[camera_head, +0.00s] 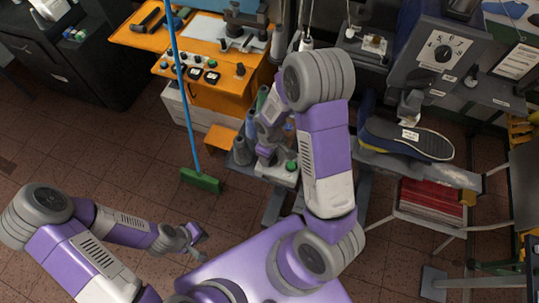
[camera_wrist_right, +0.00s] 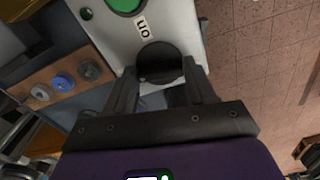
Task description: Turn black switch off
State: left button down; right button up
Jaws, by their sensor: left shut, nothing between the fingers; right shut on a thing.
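The black switch (camera_wrist_right: 159,60) is a round dark knob on a pale panel (camera_wrist_right: 90,22), beside a label reading "on", in the right wrist view. My right gripper (camera_wrist_right: 160,78) has its two fingers on either side of the knob and is shut on it. In the head view my right gripper (camera_head: 267,155) reaches down to the pale control box by the orange bench; the knob cannot be made out there. My left gripper (camera_head: 197,241) is shut and empty, held low above the floor, far from the switch.
A green button (camera_wrist_right: 124,4) sits on the same panel. A green-headed broom (camera_head: 201,181) stands left of my right arm. An orange workbench (camera_head: 232,92) with tools is behind. A shoe machine with a dark shoe (camera_head: 425,142) stands at right. Floor at left is clear.

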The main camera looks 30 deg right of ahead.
jog(key=shift+n, duration=1.1)
jog(key=shift+b, duration=0.3)
jog(key=o, duration=1)
jog(key=shift+o, duration=0.2)
notch_tip(320, 180, up, 8)
jog(key=shift+f+p, duration=0.15)
jog(key=shift+p, duration=0.2)
jog(key=shift+s+f, duration=0.1)
